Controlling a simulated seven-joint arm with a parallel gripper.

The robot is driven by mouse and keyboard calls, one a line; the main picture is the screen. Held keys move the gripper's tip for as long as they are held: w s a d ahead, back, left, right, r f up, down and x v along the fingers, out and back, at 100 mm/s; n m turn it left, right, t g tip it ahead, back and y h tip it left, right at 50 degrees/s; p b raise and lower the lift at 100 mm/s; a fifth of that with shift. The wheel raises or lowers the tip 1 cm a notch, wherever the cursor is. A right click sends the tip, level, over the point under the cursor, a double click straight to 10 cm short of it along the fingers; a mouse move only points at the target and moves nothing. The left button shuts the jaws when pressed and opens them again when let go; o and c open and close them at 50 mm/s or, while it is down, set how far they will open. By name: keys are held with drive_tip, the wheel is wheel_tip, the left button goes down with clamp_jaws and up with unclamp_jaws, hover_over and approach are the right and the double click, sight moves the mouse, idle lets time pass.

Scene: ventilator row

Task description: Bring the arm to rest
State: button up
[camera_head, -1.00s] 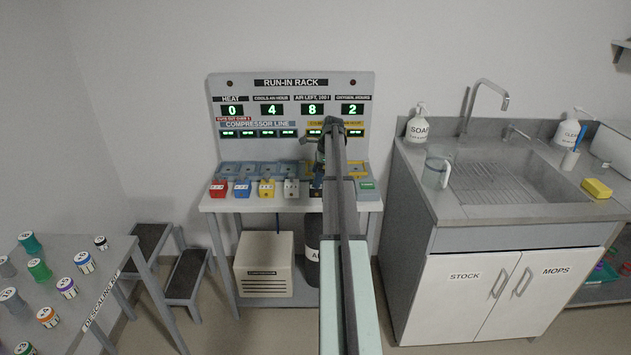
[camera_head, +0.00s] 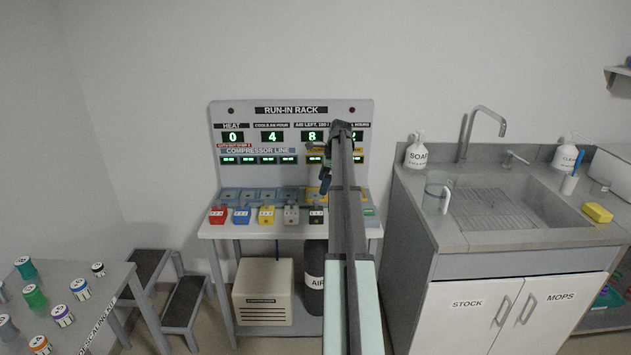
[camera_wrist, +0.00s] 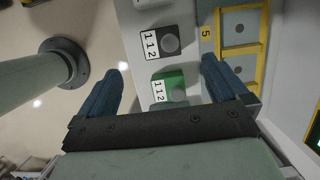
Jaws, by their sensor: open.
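My arm (camera_head: 345,210) reaches out from the bottom of the head view toward the run-in rack (camera_head: 290,110). My gripper (camera_head: 325,183) hangs at its far end, in front of the rack's panel and above the row of blocks. In the wrist view my gripper (camera_wrist: 162,68) has its two blue fingers wide apart with nothing held between them. A green block (camera_wrist: 172,88) and a black block (camera_wrist: 170,40), each labelled 112, show beyond and between the fingers. The black block (camera_head: 317,214) also shows below my gripper in the head view.
Red (camera_head: 218,215), blue (camera_head: 242,215), yellow (camera_head: 266,215) and grey (camera_head: 291,214) blocks line the rack's front edge. A sink counter (camera_head: 500,242) with bottles stands right. A table (camera_head: 100,310) with several labelled canisters and a step stool (camera_head: 185,300) stand left.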

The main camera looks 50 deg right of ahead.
drive_tip(key=w+a+r+n+h, duration=0.15)
drive_tip(key=w+a+n, duration=0.35)
drive_tip(key=w+a, duration=1.7)
drive_tip(key=s+a+f+n+g, duration=0.15)
drive_tip(key=a+f+n, duration=0.25)
drive_tip(key=a+f, duration=0.9)
drive_tip(key=s+a+f+n+g, duration=0.1)
drive_tip(key=s+a+f+n, duration=0.2)
drive_tip(key=s+a+f, duration=0.5)
drive_tip(key=s+a+f+n+g, duration=0.1)
drive_tip(key=s+a+f+n, duration=0.3)
drive_tip(key=s+f, duration=0.7)
drive_tip(key=s+a+f+n+g, duration=0.1)
drive_tip(key=s+a+f+n, duration=0.1)
drive_tip(key=s+a+f, duration=0.75)
drive_tip(key=s+a+f+n+g, duration=0.1)
drive_tip(key=s+a+f+n, duration=0.1)
drive_tip(key=s, duration=0.9)
drive_tip(key=s+a+f+n+g, duration=0.2)
drive_tip(key=s+f+n, duration=0.2)
drive_tip(key=s, duration=0.8)
drive_tip(key=s+a+f+n+g, duration=0.1)
drive_tip(key=s+f, duration=0.5)
drive_tip(key=s, duration=0.6)
drive_tip(key=shift+s+a+f+n+h, duration=0.15)
drive_tip(key=shift+s+a+n+h, duration=0.15)
drive_tip(key=shift+a+n, duration=0.5)
